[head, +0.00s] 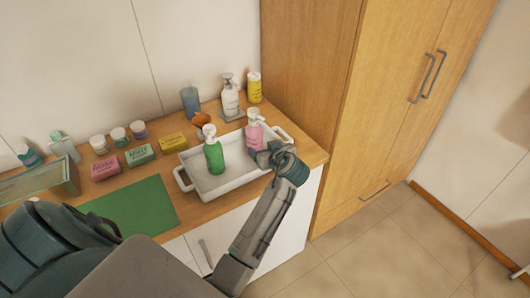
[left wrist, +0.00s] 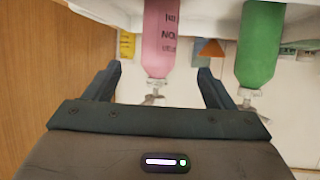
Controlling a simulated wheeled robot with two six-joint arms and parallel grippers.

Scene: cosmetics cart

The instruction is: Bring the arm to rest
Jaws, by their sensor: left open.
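My left gripper (head: 263,154) is open at the right end of the white tray (head: 236,185), close to the pink pump bottle (head: 254,132). In the left wrist view, which looks upside down, the pink bottle (left wrist: 160,40) appears in the gap between the two spread fingers (left wrist: 160,85). I see no finger clearly pressing on it. The bottle stands upright in the tray. A green pump bottle (head: 213,155) stands upright in the tray to its left; it also shows in the left wrist view (left wrist: 259,45). My right gripper is not in view.
A white pump bottle (head: 230,100), a yellow bottle (head: 254,88) and a blue cup (head: 190,101) stand behind the tray. Several boxes and jars line the counter's left. The green mat (head: 135,212) is bare. A tall wooden cabinet (head: 320,100) rises on the right.

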